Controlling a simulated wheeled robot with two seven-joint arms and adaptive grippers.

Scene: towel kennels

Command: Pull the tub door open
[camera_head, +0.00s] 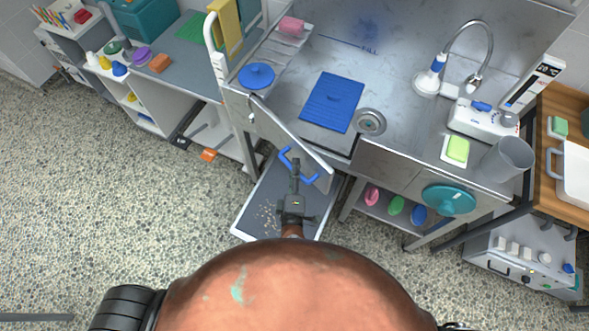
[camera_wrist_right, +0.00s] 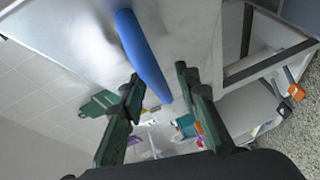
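The tub door (camera_head: 292,133) is a metal panel at the front of the steel tub (camera_head: 400,75). It stands at an angle to the tub front, partly open, with its right end swung outward. Its blue bar handle (camera_head: 312,179) is on the outer face. My right gripper (camera_head: 296,168) is at the handle in the head view. In the right wrist view, the fingers (camera_wrist_right: 158,72) are apart and the blue handle (camera_wrist_right: 142,50) runs between their tips. I cannot tell whether they touch it. My left gripper is not in view.
A grey tray with a pale rim (camera_head: 246,222) lies on the floor under the door. A blue mat (camera_head: 332,101) and a drain (camera_head: 371,122) are in the tub. A shelf with colored brushes (camera_head: 396,205) is right of the door. The speckled floor at left is clear.

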